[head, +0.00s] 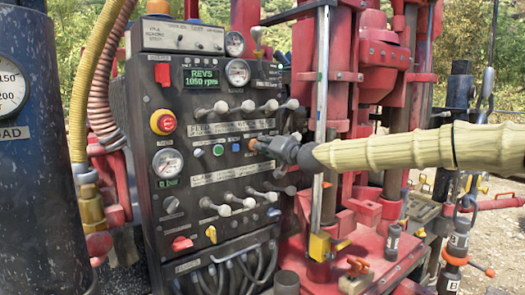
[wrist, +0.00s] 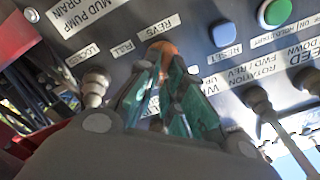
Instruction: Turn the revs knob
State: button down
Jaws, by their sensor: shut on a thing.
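The revs knob (head: 252,144) is a small orange knob on the black control panel (head: 142,125). In the wrist view the orange knob (wrist: 165,48) sits beside a label reading REVS, upside down there. My gripper (head: 261,147) reaches in from the right. Its green-padded fingers (wrist: 164,68) are closed around the knob, and they hide part of it. The green display (head: 202,79) at the panel's top reads REVS 1050 rpm.
A row of white-tipped levers (head: 247,106) stands above the knob and another row (head: 247,200) below. The blue reset button (wrist: 224,35) and a metal toggle (wrist: 95,88) are close to my fingers. Red rig machinery (head: 380,60) stands right of the panel.

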jog(key=shift+d+m, duration=0.1)
jog(key=shift+m, duration=0.2)
jog(key=c, duration=1.5)
grip_release()
jog(key=shift+c, duration=0.2)
jog(key=v, duration=1.2)
